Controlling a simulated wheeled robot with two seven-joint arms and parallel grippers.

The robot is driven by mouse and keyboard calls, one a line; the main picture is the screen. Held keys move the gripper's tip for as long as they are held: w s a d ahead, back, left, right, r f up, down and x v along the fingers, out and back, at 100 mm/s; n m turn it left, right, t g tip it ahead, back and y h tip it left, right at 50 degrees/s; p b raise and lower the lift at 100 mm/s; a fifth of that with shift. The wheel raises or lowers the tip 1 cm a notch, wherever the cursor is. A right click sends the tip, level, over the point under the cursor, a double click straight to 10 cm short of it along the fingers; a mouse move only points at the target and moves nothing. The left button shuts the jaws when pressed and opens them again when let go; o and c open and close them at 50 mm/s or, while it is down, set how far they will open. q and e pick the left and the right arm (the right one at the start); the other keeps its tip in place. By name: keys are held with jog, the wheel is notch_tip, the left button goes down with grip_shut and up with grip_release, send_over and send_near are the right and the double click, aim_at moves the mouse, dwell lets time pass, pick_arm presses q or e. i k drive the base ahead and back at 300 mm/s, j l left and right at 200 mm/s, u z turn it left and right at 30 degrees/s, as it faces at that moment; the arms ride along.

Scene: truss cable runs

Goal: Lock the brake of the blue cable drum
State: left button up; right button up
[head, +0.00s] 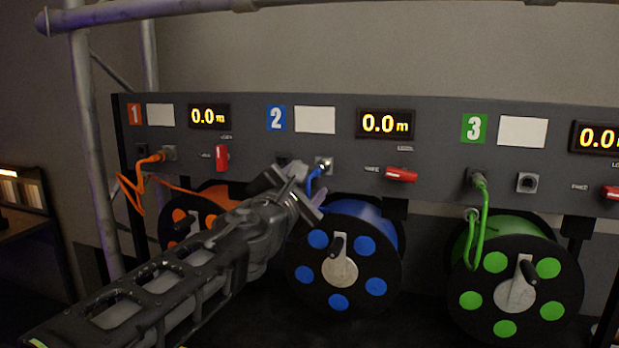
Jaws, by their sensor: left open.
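The blue cable drum (344,258) has a black flange with blue dots and a crank at its hub. It hangs below panel section 2, whose display reads 0.0m. Its red brake lever (401,174) lies horizontal on the panel, right of the blue cable's socket. My left gripper (303,192) is open in front of the panel, left of that lever and at the upper left of the drum. The blue cable (314,180) runs from its plug down behind my gripper, which hides part of it. I cannot tell whether the gripper touches the cable. My right gripper is out of view.
The orange drum (190,225) is partly behind my left arm; its red lever (221,157) stands vertical. The green drum (514,285) and looped green cable (479,225) are at right. Another red lever (611,192) is at the right edge. A truss pole (90,130) stands left.

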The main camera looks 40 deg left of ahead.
aim_at(404, 175)
jog(key=k+l, duration=0.25)
jog(key=k, duration=0.2)
jog(key=k+l, duration=0.25)
jog(key=k, duration=0.25)
